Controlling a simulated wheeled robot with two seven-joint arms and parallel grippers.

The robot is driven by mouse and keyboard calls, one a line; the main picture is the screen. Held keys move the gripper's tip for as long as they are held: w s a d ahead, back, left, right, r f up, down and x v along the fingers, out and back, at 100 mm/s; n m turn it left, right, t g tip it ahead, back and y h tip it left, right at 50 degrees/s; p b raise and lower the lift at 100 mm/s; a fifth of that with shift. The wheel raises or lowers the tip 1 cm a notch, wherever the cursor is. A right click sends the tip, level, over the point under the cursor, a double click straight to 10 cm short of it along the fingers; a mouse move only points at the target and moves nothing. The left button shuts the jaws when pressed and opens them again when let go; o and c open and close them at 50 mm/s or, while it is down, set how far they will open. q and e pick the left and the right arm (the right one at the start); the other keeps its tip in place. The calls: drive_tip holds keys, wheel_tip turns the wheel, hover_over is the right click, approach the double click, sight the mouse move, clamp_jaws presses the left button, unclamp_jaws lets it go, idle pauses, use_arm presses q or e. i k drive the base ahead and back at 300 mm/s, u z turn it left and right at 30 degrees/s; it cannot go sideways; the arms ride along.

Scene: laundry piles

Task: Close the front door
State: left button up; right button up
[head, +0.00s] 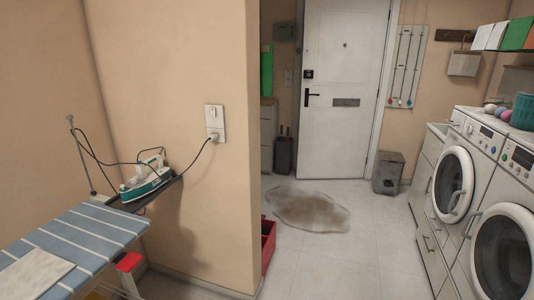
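The front door (343,60) is a white panel at the back of the head view. It has a dark lever handle (312,95) near its left edge, a lock above the handle, a peephole and a mail slot (346,102). A white frame shows along the door's right side. No frame is clear along its left, handle-side edge, and I cannot tell for sure whether the door stands ajar or shut. Neither of my grippers is in view.
A wall corner (240,200) juts out left of centre. An ironing board (80,235) with an iron (147,180) stands left. Washing machines (455,185) line the right. Tiles between are clear.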

sight(334, 141)
drive_tip(key=z, duration=0.55)
drive_tip(key=i, duration=2.3)
drive_tip(key=z, duration=0.3)
drive_tip(key=i, duration=2.35)
drive_tip(key=u, duration=0.7)
drive_tip(key=i, duration=1.75)
drive_tip(key=u, duration=0.4)
